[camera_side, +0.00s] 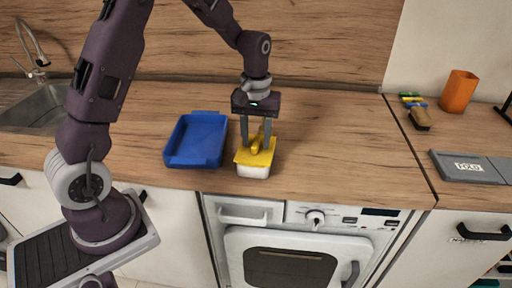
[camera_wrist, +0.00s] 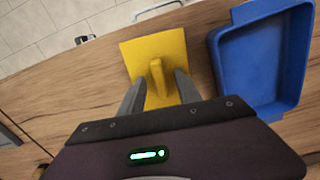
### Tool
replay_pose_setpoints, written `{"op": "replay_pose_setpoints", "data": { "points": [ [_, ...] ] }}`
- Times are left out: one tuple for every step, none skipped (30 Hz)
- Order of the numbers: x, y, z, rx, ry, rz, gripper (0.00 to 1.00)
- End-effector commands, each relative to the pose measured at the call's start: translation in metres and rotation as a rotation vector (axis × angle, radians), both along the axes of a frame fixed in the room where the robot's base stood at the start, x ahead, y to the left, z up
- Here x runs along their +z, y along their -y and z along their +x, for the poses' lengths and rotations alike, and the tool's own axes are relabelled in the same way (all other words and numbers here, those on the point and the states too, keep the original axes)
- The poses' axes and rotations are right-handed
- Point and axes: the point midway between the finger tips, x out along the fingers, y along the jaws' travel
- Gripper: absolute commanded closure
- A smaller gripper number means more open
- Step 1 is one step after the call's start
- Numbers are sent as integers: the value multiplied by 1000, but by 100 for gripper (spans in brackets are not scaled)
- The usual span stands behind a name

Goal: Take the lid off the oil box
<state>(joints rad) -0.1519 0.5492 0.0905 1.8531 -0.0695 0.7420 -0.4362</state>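The oil box (camera_side: 253,171) is a small white box near the front edge of the wooden counter. Its yellow lid (camera_side: 242,157) is square with a raised handle (camera_side: 257,143) and rests on top of the box. The lid also shows in the wrist view (camera_wrist: 140,55), with its handle (camera_wrist: 158,76) between my fingers. My gripper (camera_side: 257,146) points down over the lid. Its two fingers stand apart on either side of the handle, with gaps visible in the wrist view. The box body is hidden under the lid in the wrist view.
A blue tray (camera_side: 199,128) lies just left of the box; its rim also shows in the wrist view (camera_wrist: 216,62). An orange cup (camera_side: 458,91), a brush-like item (camera_side: 420,117) and a grey device (camera_side: 468,167) are at the right. Counter behind the box is clear.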

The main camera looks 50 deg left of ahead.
Motion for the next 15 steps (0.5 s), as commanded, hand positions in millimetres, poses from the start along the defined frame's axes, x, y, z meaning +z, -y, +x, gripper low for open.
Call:
{"op": "replay_pose_setpoints", "data": {
  "points": [
    [0, 0, 0, 0, 0, 0, 60],
    [0, 0, 0, 0, 0, 0, 60],
    [0, 0, 0, 0, 0, 0, 60],
    [0, 0, 0, 0, 0, 0, 60],
    [0, 0, 0, 0, 0, 0, 66],
    [0, 0, 0, 0, 0, 0, 74],
    [0, 0, 0, 0, 0, 0, 80],
    [0, 0, 0, 0, 0, 0, 86],
    [0, 0, 0, -1, 0, 0, 93],
    [0, 0, 0, -1, 0, 0, 99],
    [0, 0, 0, -1, 0, 0, 100],
    [0, 0, 0, 0, 0, 0, 100],
    [0, 0, 0, -1, 0, 0, 100],
    [1, 0, 0, -1, 0, 0, 100],
    [1, 0, 0, -1, 0, 0, 100]
  ]
}}
